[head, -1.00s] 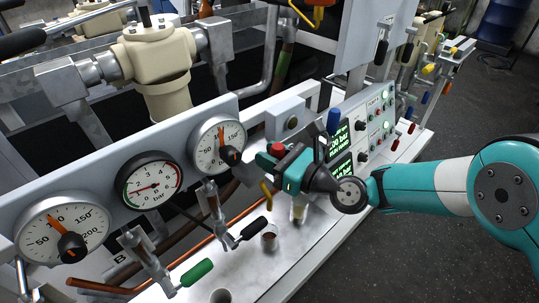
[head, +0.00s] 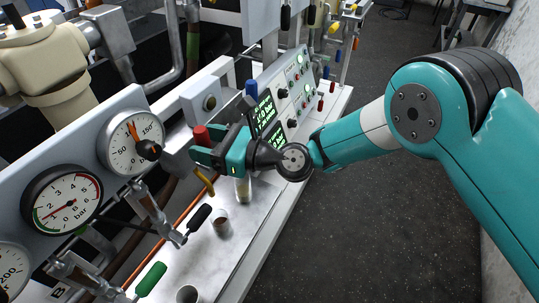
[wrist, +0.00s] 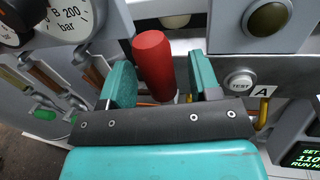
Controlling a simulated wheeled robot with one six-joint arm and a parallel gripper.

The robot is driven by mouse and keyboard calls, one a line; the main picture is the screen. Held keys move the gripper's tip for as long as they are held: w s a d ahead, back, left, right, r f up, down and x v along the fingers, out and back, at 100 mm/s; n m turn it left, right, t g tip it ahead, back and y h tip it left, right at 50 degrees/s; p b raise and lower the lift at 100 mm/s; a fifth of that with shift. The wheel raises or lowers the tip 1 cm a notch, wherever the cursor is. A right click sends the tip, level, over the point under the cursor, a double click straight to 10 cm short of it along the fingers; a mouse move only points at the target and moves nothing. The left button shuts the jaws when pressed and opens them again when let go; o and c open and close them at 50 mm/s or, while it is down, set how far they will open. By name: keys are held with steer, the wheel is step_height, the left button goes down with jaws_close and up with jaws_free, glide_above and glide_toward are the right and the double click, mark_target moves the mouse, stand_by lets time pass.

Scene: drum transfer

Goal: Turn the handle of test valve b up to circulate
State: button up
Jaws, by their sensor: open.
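My gripper (head: 206,152) is open beside the valve panel. In the wrist view a red handle (wrist: 153,65) stands between its two teal fingers, with a gap visible on the right; whether it touches the left finger I cannot tell. The same red handle (head: 201,135) shows in the head view, pointing up. A plate reading TEST A (wrist: 248,85) is right of the fingers. A letter B plate (head: 58,292) is low on the left in the head view, near the green handle (head: 150,280). Which handle is test valve B's I cannot tell for sure.
A black handle (head: 199,218) and a yellow lever (head: 205,182) stick out near my gripper. A blue handle (head: 252,90) stands behind it. Pressure gauges (head: 136,143) line the panel. Cups (head: 221,222) stand on the bench. The floor at right is clear.

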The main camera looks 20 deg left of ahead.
steer(key=w+d+b, duration=0.2)
steer(key=d+b, duration=0.8)
steer(key=d, duration=0.4)
steer(key=shift+d, duration=0.4)
